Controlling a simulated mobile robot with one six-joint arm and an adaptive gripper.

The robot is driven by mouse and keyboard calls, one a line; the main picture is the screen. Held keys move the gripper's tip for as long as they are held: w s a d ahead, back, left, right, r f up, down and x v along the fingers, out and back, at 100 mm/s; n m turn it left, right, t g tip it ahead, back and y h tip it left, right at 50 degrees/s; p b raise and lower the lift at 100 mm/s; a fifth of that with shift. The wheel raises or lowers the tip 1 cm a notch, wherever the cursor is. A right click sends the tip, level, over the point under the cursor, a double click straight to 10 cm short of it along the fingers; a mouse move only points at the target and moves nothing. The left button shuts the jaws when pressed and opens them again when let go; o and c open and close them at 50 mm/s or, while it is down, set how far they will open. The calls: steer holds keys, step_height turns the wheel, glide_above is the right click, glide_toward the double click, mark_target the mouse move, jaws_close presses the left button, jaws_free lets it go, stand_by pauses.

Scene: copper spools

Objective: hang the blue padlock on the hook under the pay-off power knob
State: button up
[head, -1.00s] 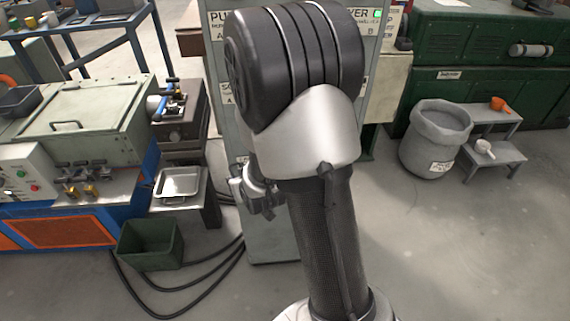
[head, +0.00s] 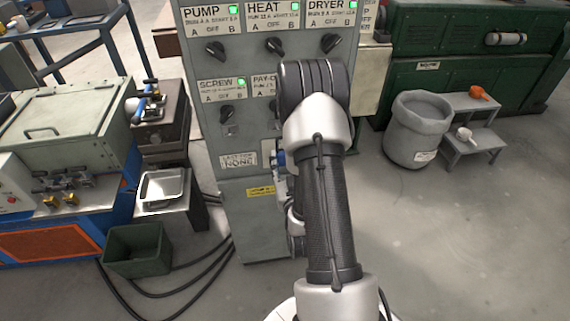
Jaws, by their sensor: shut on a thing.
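The grey control cabinet (head: 215,150) stands in the middle of the head view. Its pay-off label (head: 264,85) shows in part beside my arm. The pay-off knob and the hook under it are mostly hidden by my arm. A small blue patch, the blue padlock (head: 278,158), shows at the left edge of my arm, in front of the cabinet's lower face. My gripper (head: 281,168) is mostly hidden behind my own arm and is shut on the padlock. The shackle cannot be made out, nor the gap between padlock and cabinet.
The screw knob (head: 227,115) is left of the pay-off label. The pump (head: 215,50), heat (head: 275,46) and dryer (head: 331,43) knobs are above. A metal tray (head: 162,188) and green bin (head: 138,250) stand left. A grey barrel (head: 418,130) stands right.

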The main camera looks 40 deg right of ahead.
steer(key=shift+b+x, duration=0.9)
steer(key=shift+b, duration=1.4)
steer(key=shift+b+x, duration=1.15)
steer(key=shift+b, duration=0.5)
steer(key=shift+w+d+f, duration=0.3)
steer(key=shift+w+d, duration=0.15)
steer(key=shift+w, duration=0.25)
steer(key=shift+w+d+f, duration=0.3)
steer(key=shift+w+d, duration=0.1)
steer(key=shift+w, duration=0.35)
steer(key=shift+w+d+f, duration=0.3)
steer(key=shift+w+d, duration=0.15)
steer(key=shift+w, duration=0.25)
steer(key=o, duration=1.3)
